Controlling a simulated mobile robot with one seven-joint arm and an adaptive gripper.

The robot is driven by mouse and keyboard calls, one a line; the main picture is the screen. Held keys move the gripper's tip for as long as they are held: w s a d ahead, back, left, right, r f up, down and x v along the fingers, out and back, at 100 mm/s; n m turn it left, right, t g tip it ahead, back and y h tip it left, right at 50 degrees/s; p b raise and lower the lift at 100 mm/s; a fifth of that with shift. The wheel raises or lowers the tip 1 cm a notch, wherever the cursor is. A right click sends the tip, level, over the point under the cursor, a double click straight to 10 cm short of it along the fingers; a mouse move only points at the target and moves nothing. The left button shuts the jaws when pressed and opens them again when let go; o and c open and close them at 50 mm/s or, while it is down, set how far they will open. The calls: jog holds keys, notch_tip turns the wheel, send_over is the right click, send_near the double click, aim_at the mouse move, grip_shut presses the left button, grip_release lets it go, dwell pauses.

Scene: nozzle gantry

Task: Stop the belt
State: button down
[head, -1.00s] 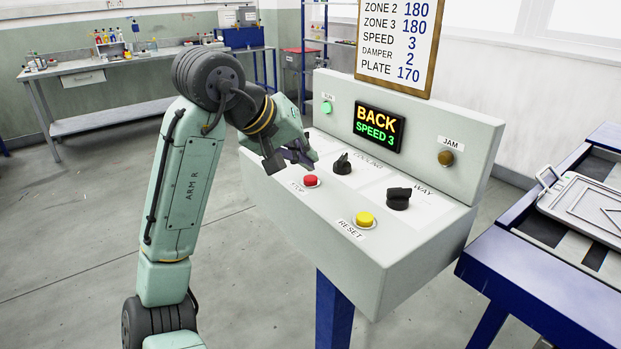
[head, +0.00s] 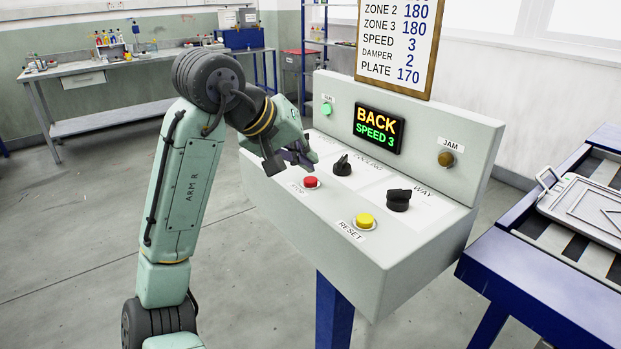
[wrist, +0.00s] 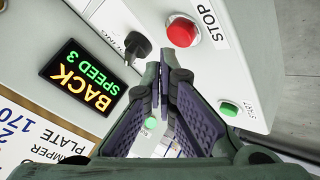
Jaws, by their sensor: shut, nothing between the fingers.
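The red STOP button (head: 311,181) sits on the sloped top of the grey control panel (head: 300,215). It also shows in the wrist view (wrist: 181,32) at the top, beside its STOP label. My gripper (head: 300,157) is shut and empty, above the panel just behind and left of the red button in the head view. In the wrist view my gripper's fingers (wrist: 166,76) point toward the panel, with a dark tip beside the red button; contact cannot be told. A green START button (wrist: 229,108) lies to the right. The display (head: 378,128) reads BACK, SPEED 3.
A yellow RESET button (head: 364,220), a black COOLING knob (head: 342,164) and a WAY knob (head: 398,199) share the panel. The RUN lamp (head: 326,107) is green; the JAM lamp (head: 445,158) looks dull amber. A striped belt (head: 545,232) with a tray (head: 585,208) is at right.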

aim_at(306, 178)
jog(key=shift+f, duration=0.1)
jog(key=shift+f, duration=0.35)
jog(key=shift+f, duration=0.5)
dwell(0.6)
jog(key=shift+r, duration=0.1)
jog(key=shift+r+p, duration=0.65)
jog(key=shift+r, duration=0.2)
notch_tip(306, 178, up, 5)
jog(key=p, duration=0.5)
